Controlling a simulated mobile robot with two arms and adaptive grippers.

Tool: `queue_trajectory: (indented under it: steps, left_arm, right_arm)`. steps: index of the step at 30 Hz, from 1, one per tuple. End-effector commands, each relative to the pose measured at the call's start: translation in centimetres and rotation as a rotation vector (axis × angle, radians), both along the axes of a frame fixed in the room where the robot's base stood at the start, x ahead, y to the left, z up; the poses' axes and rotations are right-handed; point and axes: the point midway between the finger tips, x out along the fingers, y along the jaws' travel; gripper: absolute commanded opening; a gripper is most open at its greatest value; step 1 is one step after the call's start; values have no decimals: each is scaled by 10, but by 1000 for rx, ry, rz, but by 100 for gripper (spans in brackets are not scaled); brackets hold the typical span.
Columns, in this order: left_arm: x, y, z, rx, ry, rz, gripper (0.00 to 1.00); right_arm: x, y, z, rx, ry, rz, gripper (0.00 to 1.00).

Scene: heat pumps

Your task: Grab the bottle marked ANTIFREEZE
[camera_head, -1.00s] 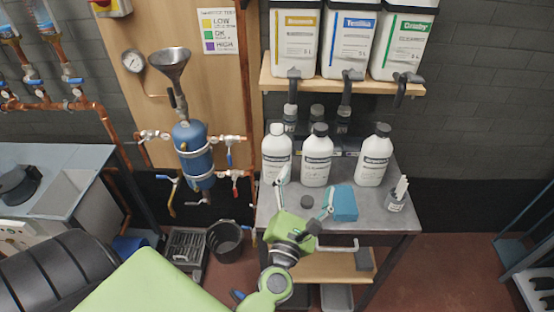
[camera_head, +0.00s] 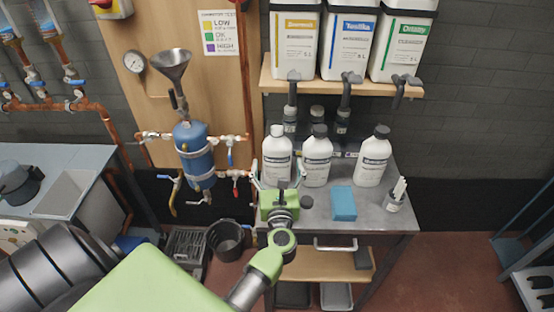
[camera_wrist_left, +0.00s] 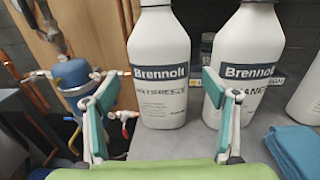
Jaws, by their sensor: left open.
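The left white bottle (camera_head: 277,158) stands upright on the grey bench. In the left wrist view, the label on this bottle (camera_wrist_left: 162,95) reads Brennoll and partly "...TIFREEZE". My left gripper (camera_head: 278,178) is open and empty, low in front of this bottle. In the wrist view its two fingers frame the bottle, with no clear contact. The right finger overlaps the edge of the middle bottle (camera_head: 317,160), whose label ends in "ANER". A third white bottle (camera_head: 373,158) stands to the right. My right gripper is not in view.
A blue cloth or sponge (camera_head: 342,203), a dark cap (camera_head: 306,202) and a small cup with white strips (camera_head: 396,198) lie to the right of my gripper. A shelf (camera_head: 345,88) with several canisters hangs above. A blue vessel (camera_head: 195,155) with valves is at left.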

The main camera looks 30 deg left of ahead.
Motion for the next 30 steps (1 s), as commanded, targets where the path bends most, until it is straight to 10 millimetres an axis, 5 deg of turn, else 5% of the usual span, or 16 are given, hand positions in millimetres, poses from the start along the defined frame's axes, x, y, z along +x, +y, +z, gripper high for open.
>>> queue_trajectory:
  steps: [7, 17, 24, 30]
  left_arm:
    - [31, 21, 4, 3, -2, 0, 78]
    - [37, 26, 3, 1, 0, 0, 78]
    - [37, 26, 3, 1, 0, 0, 19]
    - [37, 26, 6, 3, -4, 0, 18]
  right_arm:
    - [0, 1, 4, 1, 0, 0, 74]
    - [0, 7, 4, 8, 0, -1, 74]
    - [0, 7, 4, 8, 0, 0, 74]
    - [0, 7, 4, 8, 0, 0, 74]
